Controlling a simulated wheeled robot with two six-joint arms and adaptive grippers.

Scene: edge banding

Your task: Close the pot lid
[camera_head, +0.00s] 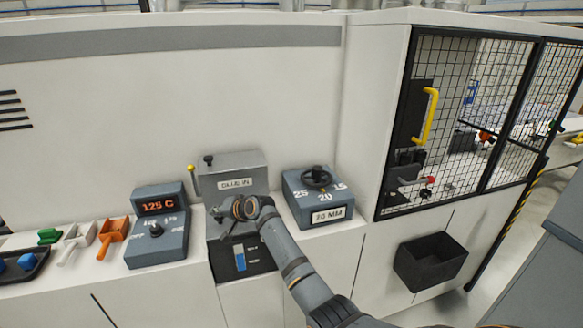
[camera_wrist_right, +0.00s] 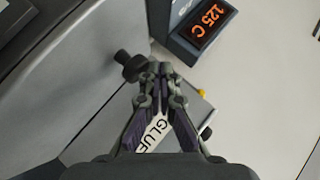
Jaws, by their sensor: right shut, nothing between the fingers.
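The grey glue pot (camera_head: 218,187), labelled GLUE IN, stands on the white counter. I cannot clearly tell how far the lid is open. My right gripper (camera_head: 222,213) is in front of the pot and hides part of its front. Contact cannot be told. The GLUE label (camera_wrist_right: 153,133) shows partly behind the fingers. My left gripper is not in view.
A 125 C temperature box (camera_head: 160,228) stands left of the pot, and a dial box (camera_head: 310,197) stands right. A yellow-tipped lever (camera_head: 191,170) rises at the pot's left. Coloured scrapers (camera_head: 112,236) and a dark tray (camera_head: 25,264) lie farther left.

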